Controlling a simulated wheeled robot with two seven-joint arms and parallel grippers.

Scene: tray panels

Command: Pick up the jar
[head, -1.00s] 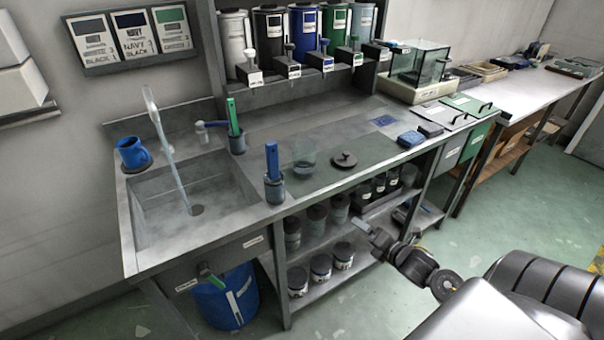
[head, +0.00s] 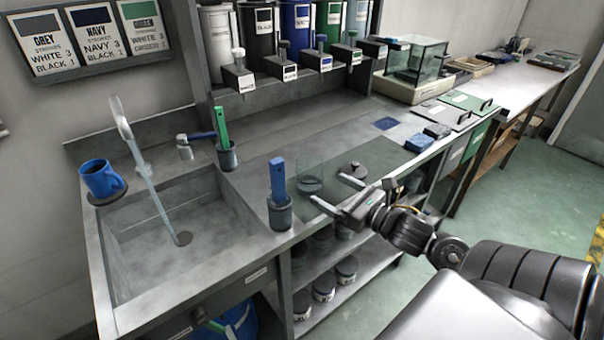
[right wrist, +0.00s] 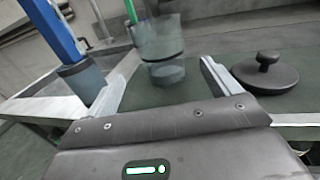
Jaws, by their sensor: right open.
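A clear glass jar (head: 310,174) stands upright and without a lid on the dark mat area of the counter. In the right wrist view the glass jar (right wrist: 160,42) is ahead of the fingers, roughly between their lines. A dark round lid with a knob (head: 353,172) lies to its right; the lid also shows in the right wrist view (right wrist: 266,75). My right gripper (head: 327,190) is open and empty, over the counter's front part, its fingers pointing toward the jar. Contact with the jar cannot be seen. My left gripper is not in view.
A holder with a blue-handled tool (head: 279,212) stands left of the jar, near the sink (head: 165,225). A green-handled tool (head: 222,130) stands behind it. Several closed jars (head: 324,283) sit on the shelf below. Blue pads (head: 419,142) lie to the right.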

